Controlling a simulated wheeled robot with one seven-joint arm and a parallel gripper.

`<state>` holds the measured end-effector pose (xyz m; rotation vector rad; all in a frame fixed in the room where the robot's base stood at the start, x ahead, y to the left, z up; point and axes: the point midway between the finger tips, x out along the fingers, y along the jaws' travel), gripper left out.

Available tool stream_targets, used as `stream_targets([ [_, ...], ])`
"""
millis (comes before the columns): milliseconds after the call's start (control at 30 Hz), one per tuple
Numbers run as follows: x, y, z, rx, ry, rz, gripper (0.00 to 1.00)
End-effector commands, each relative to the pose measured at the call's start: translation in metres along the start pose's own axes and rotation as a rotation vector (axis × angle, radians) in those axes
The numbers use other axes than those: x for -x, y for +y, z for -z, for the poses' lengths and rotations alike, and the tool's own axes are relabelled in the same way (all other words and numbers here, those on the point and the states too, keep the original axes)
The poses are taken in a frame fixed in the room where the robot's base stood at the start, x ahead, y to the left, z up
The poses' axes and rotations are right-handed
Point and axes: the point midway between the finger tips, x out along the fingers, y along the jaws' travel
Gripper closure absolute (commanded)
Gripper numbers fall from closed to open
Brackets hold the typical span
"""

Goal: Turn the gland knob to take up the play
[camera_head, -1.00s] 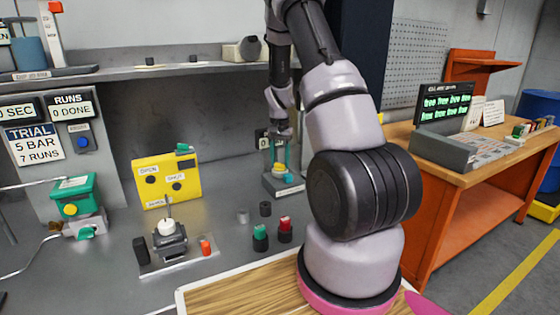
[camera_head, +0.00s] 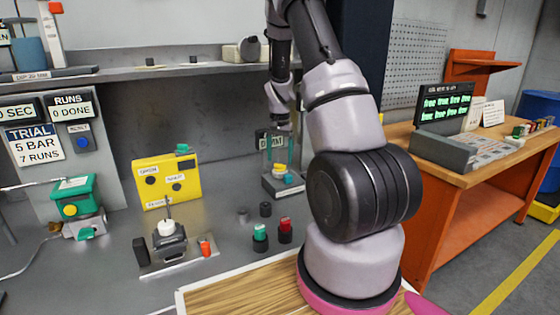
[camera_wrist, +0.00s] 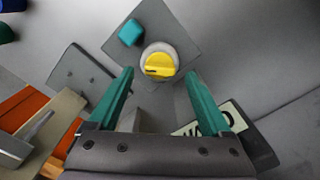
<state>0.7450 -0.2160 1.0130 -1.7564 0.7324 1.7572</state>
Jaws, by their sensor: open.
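A yellow knob (camera_wrist: 160,66) with a dark mark sits on a round pale base on a grey square plate (camera_wrist: 185,25) in the wrist view. I take it as the gland knob, but no label on it is readable. My gripper (camera_wrist: 158,82) is open, its green fingers apart on either side just short of the knob in this view, with nothing between them. In the head view the knob (camera_head: 280,169) is at the stand at the back centre, below my gripper (camera_head: 279,148). A teal block (camera_wrist: 130,32) sits beside the knob. My fingers appear above the knob, not touching it.
A partly hidden lettered sign (camera_wrist: 215,118) lies close to the right finger. A yellow panel (camera_head: 166,182), a green device with a yellow knob (camera_head: 76,197) and a small valve fixture (camera_head: 170,240) stand to the left. Green and red knobs (camera_head: 260,232) stand in front.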

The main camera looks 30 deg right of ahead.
Motion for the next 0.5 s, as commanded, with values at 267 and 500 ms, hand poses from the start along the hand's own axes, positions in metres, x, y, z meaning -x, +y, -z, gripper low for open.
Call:
stream_targets([
  [267,0.059,-0.001,0.001,0.000,0.005,0.004,0.18],
  [500,0.086,0.000,0.001,0.000,0.002,0.001,0.18],
])
